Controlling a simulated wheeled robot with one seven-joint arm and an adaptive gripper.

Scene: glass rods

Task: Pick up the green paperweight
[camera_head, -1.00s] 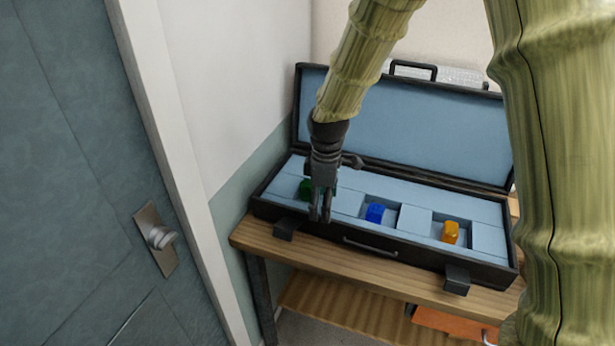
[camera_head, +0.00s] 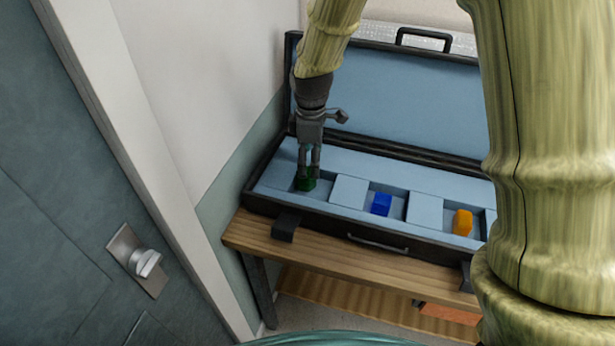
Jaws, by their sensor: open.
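The green paperweight (camera_head: 304,184) lies in the left compartment of an open black case (camera_head: 330,222) with a light blue lining. My gripper (camera_head: 308,176) points down into that compartment, with its fingertips right at the paperweight. The fingers are apart and cover part of the paperweight's top. I cannot tell whether they touch it.
A blue block (camera_head: 381,204) lies in the middle compartment and an orange block (camera_head: 463,222) in the right one. The case stands on a wooden table (camera_head: 340,256), its raised lid (camera_head: 400,105) behind. A wall and a door with a knob (camera_head: 146,263) are at the left.

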